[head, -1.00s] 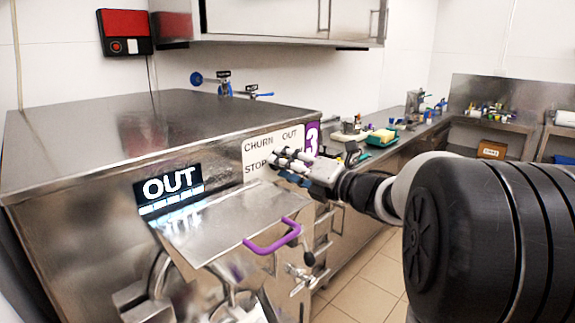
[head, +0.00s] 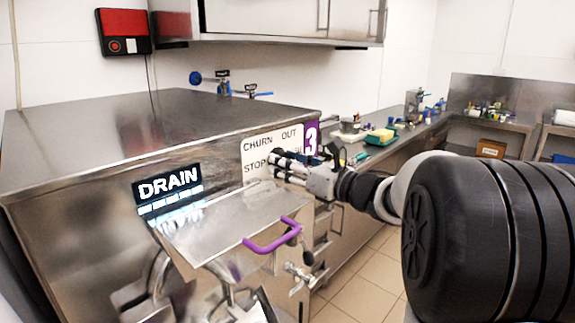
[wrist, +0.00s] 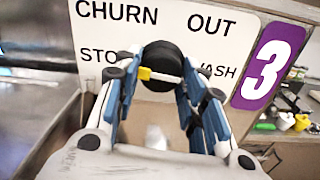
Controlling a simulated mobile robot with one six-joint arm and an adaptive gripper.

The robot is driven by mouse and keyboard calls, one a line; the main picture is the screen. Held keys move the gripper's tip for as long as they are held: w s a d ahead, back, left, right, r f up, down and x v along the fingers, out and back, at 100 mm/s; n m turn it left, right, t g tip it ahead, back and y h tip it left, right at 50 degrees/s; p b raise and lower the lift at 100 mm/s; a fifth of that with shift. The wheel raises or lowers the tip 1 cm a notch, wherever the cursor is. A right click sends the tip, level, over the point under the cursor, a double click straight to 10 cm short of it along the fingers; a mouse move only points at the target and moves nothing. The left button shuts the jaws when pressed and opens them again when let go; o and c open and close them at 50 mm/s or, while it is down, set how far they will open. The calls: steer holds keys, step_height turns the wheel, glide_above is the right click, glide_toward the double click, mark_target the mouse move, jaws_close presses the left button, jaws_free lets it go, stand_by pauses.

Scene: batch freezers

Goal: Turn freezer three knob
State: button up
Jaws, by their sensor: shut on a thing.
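Freezer three's knob (wrist: 163,57) is a round black dial on a white label plate (wrist: 100,35) in the wrist view. A pale bar with a yellow end crosses it, the yellow end at the left. CHURN and OUT are printed above, STO and ASH show below, partly covered. My gripper (wrist: 160,75) is shut on the knob, its blue-padded fingers at the left and right sides. In the head view my gripper (head: 274,167) reaches the plate from the right and hides the knob. The freezer's display (head: 168,188) reads DRAIN.
A purple "3" tag (head: 312,139) is beside the plate. Below it, a metal lid with a purple handle (head: 272,239) and a tap (head: 299,275) stick out from the freezer front.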

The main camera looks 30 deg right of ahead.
steer(key=shift+n, duration=0.5)
steer(key=o, duration=1)
steer(key=v, duration=1.2)
